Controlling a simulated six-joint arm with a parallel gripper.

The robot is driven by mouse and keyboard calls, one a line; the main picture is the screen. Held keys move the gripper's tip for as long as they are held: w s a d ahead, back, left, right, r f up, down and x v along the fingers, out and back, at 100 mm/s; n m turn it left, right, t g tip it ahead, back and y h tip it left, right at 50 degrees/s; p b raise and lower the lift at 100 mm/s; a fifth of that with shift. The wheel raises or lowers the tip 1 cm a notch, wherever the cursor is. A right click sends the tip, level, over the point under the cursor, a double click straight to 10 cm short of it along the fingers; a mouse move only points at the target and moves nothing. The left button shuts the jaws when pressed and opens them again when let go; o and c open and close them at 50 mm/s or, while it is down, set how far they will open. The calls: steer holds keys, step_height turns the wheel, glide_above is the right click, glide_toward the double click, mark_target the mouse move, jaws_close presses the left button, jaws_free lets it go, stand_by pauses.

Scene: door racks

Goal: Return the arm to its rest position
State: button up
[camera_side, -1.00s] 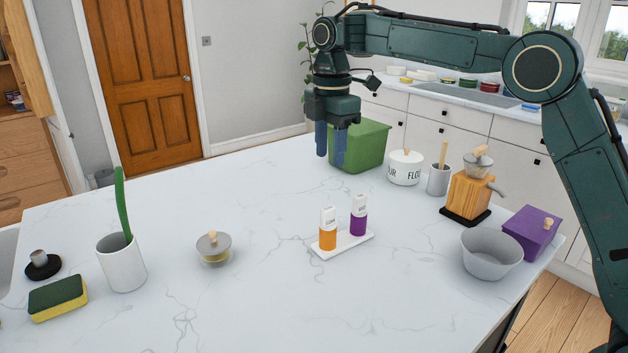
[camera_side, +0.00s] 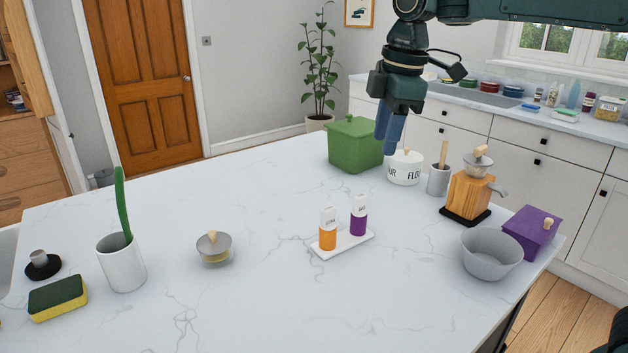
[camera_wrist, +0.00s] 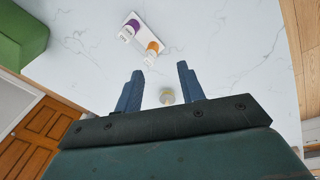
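My gripper (camera_side: 391,132) is in the air over the far side of the white marble counter (camera_side: 270,295), in front of the flour pot and beside the green box in the side view. Its blue fingers point down. In the wrist view my gripper (camera_wrist: 159,88) has its two fingers apart with nothing held between them. Below it the wrist view shows the counter, the shakers and a small lidded jar.
A green lidded box (camera_side: 355,150), a flour pot (camera_side: 405,170), a wooden grinder (camera_side: 468,195), a purple box (camera_side: 530,232) and a grey bowl (camera_side: 491,258) line the right side. Two shakers on a tray (camera_side: 345,243) stand mid-counter.

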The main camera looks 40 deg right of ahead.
steer(key=s+d+f+m+t, duration=0.1)
steer(key=s+m, duration=0.3)
steer(key=s, duration=0.4)
steer(key=s+d+f+m+t, duration=0.1)
steer(key=s+f+m, duration=0.3)
steer(key=s, duration=0.4)
steer(key=s+d+f+m+t, duration=0.1)
steer(key=s+m, duration=0.3)
steer(key=s, duration=0.4)
steer(key=shift+s+d+f+t, duration=0.35)
steer(key=shift+d+f, duration=0.3)
steer(key=shift+f, duration=0.25)
steer(key=shift+w, duration=0.1)
